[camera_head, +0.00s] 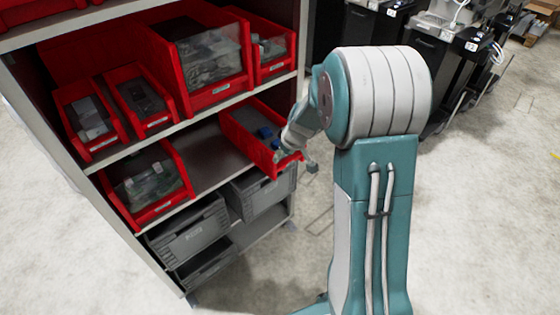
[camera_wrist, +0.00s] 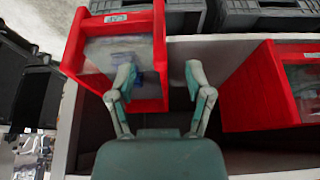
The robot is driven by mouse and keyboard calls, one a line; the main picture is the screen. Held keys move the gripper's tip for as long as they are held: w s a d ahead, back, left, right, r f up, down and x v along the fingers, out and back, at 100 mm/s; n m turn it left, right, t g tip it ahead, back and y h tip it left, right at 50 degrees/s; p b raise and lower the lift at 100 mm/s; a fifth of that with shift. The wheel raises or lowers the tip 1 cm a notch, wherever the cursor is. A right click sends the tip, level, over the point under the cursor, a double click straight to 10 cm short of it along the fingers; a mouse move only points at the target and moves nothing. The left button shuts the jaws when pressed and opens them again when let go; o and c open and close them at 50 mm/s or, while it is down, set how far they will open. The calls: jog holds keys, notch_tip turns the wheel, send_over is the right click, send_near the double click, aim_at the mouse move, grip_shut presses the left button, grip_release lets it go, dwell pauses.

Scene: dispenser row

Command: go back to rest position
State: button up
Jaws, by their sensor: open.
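My gripper (camera_head: 298,163) is at the front right of the shelf, by the front of a red bin (camera_head: 275,160) on the middle shelf. That bin holds small blue items (camera_head: 267,135). I cannot tell whether the left finger touches the bin.
Another red bin (camera_head: 180,160) stands on the same shelf at left, with bare shelf (camera_head: 213,165) between. Several red bins fill the shelf above. Grey crates (camera_head: 190,232) sit below. Black machines (camera_head: 430,55) stand behind at right. Floor (camera_head: 480,220) at right is clear.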

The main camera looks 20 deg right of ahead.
jog(key=shift+s+d+r, duration=0.1)
jog(key=shift+s+r, duration=0.15)
jog(key=shift+r, duration=0.3)
jog(key=s+a+r+m+t, duration=0.1)
jog(key=s+a+r, duration=0.3)
jog(key=s+r, duration=0.5)
jog(key=s+a+r+m, duration=0.1)
jog(key=s+a+r, duration=0.3)
jog(key=s+r, duration=0.5)
jog(key=s+r+m+h, duration=0.1)
jog(key=s, duration=0.8)
jog(key=shift+s+a+m, duration=0.15)
jog(key=shift+s+m, duration=0.15)
jog(key=shift+m, duration=0.1)
jog(key=shift+r, duration=0.1)
jog(key=shift+c, duration=0.3)
